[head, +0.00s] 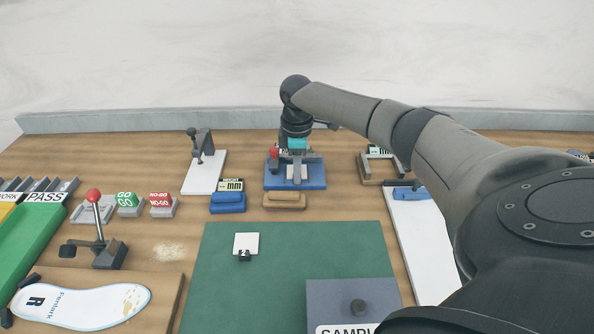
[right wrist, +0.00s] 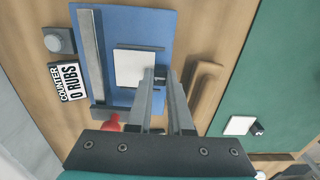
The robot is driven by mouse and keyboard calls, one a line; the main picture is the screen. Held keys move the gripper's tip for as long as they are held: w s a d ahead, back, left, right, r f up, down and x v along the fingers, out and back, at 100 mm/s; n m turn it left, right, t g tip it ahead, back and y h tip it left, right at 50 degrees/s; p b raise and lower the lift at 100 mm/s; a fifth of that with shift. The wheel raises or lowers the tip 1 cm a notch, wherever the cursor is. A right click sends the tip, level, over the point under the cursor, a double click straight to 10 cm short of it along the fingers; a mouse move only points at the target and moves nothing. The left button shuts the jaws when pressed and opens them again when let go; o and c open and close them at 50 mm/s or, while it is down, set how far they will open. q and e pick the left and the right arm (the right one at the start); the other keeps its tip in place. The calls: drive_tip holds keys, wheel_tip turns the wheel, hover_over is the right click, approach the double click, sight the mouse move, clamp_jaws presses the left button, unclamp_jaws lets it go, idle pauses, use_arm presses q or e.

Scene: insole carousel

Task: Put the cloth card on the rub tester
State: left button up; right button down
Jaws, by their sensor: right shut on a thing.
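The rub tester (head: 312,180) has a blue base and stands at the back middle of the bench; its blue base (right wrist: 112,22) fills the middle of the right wrist view. A white card (right wrist: 134,66), which looks like the cloth card, is over that base. My right gripper (right wrist: 160,76) is shut on the small dark tab at the card's edge. In the head view the right gripper (head: 296,158) is above the tester and hides most of the card. Whether the card touches the base, I cannot tell. My left gripper is not in view.
A counter (right wrist: 68,83) reads 0 rubs. Another white card (head: 246,240) with a dark tab lies on the green mat (head: 215,290). A red knob (right wrist: 111,122) is close to the right gripper.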

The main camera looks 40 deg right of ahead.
drive_tip(key=shift+f, duration=0.15)
drive_tip(key=c, duration=0.8)
unclamp_jaws()
drive_tip(key=shift+c, duration=0.2)
wheel_tip(320, 180, up, 12)
drive_tip(key=p, duration=0.2)
drive_tip(key=shift+r, duration=0.2)
